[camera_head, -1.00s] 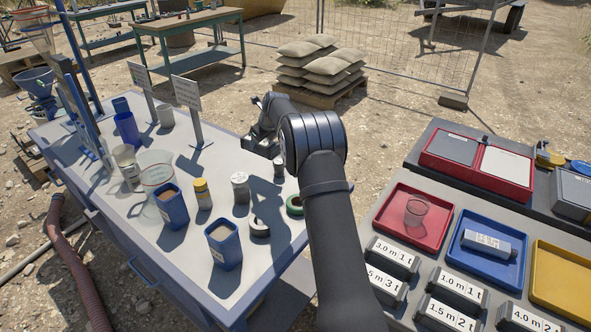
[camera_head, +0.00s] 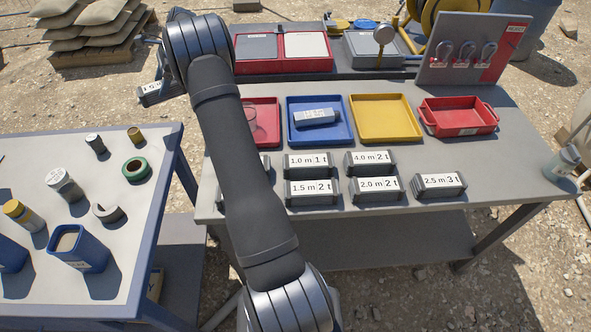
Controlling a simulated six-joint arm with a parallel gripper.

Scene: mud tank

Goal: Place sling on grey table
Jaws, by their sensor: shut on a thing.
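My gripper (camera_head: 166,80) is mostly hidden behind my arm's elbow at the upper left. It is shut on a dark sling block (camera_head: 151,93) with a white label, which pokes out to the left; only the start of its label shows, and it looks like "1.5". The grey table (camera_head: 400,228) stands right of centre, and the held sling is left of it, apart from its top.
The table also bears a blue tray (camera_head: 345,136) with a grey block, a yellow tray (camera_head: 384,139) and red trays (camera_head: 458,131). A rack with shackles (camera_head: 475,90) stands behind. The blue-legged workbench (camera_head: 110,288) on the left holds cups and jars. Bare tabletop lies right of the blocks.

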